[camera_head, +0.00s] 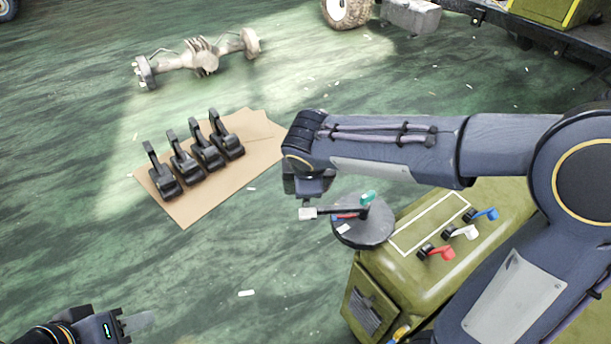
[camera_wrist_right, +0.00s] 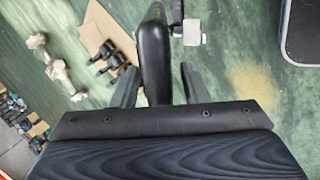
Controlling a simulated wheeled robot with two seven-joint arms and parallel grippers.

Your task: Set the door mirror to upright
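A long, rounded black body (camera_wrist_right: 155,65), possibly the door mirror, shows between the fingers of my right gripper (camera_wrist_right: 158,75) in the right wrist view. Its far end looks olive. I cannot tell whether both fingers touch it or how it is tilted. In the head view my right gripper (camera_head: 310,188) points down left of a dark round disc, and the wrist hides most of it. My left gripper (camera_head: 130,322) is at the lower left, far from the disc. Its finger gap cannot be made out.
The dark disc (camera_head: 352,234) with a white-ended black arm (camera_head: 307,213) overlaps the corner of an olive box (camera_head: 400,262). Red, white and blue levers (camera_head: 460,232) stand on the box. Several black parts (camera_head: 190,155) lie on cardboard (camera_head: 183,212). An axle (camera_head: 203,60) lies behind.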

